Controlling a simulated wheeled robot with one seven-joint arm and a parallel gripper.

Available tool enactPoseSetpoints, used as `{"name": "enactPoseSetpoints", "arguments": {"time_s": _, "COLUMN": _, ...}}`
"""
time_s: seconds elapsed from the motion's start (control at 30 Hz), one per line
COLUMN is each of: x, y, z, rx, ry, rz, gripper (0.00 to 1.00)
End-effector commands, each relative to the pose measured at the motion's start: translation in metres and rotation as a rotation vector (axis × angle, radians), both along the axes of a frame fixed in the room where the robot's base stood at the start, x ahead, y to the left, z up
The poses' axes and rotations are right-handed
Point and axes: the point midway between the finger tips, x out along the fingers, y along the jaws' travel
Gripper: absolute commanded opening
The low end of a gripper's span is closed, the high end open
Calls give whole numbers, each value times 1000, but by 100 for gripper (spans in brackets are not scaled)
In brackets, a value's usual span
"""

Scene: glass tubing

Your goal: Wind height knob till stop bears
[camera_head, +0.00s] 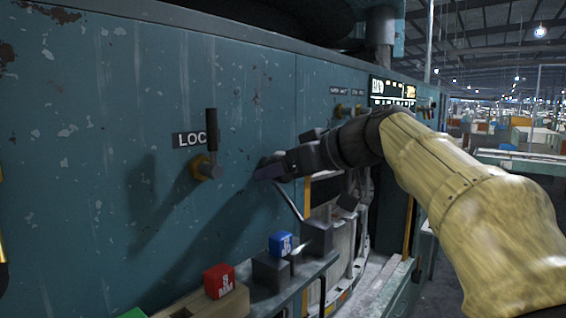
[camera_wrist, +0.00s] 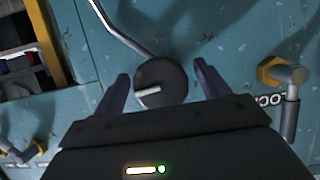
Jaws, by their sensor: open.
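The dark round knob (camera_wrist: 167,76) with a pale bar on its face sits on the blue-green panel in the wrist view. A thin bent metal rod (camera_wrist: 125,35) runs away from its edge. My gripper (camera_wrist: 160,71) is open, with one finger on each side of the knob and a visible gap at both sides. In the head view the knob is largely hidden by my gripper (camera_head: 263,170), which reaches to the panel from the right. I cannot make out a stop.
A lock lever (camera_head: 211,135) on a brass boss stands left of my gripper, beside a partly readable label (camera_head: 188,139). Below are a red block (camera_head: 219,281) and a blue block (camera_head: 280,243) on a ledge. An open machine bay (camera_head: 345,235) lies to the right.

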Motion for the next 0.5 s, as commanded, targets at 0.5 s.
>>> {"name": "enactPoseSetpoints", "arguments": {"time_s": 0.5, "x": 4, "y": 5, "z": -3, "rx": -1, "ry": -1, "rz": -1, "gripper": 45}}
